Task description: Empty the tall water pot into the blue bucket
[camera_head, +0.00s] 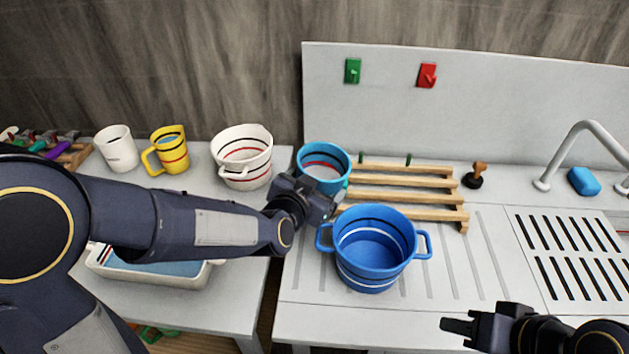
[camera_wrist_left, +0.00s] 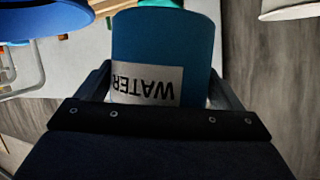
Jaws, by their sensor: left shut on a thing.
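The tall water pot (camera_head: 322,151) is teal, with a dark and a red band inside. My left gripper (camera_head: 325,198) is shut on it from the front and hides part of its side. The left wrist view shows the pot (camera_wrist_left: 165,45) between the fingers, with a white WATER label upside down in the picture. The blue bucket (camera_head: 368,275), with two side handles and white bands, stands upright on the grey counter just right of and nearer than the pot. My right gripper (camera_head: 455,328) is at the lower right, away from both; its finger opening is unclear.
A wooden rack (camera_head: 410,193) lies behind the bucket. A white pot (camera_head: 243,160), a yellow mug (camera_head: 170,152) and a white mug (camera_head: 117,150) stand at left. A stamp (camera_head: 475,175), blue sponge (camera_head: 583,181) and faucet (camera_head: 590,128) are at right.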

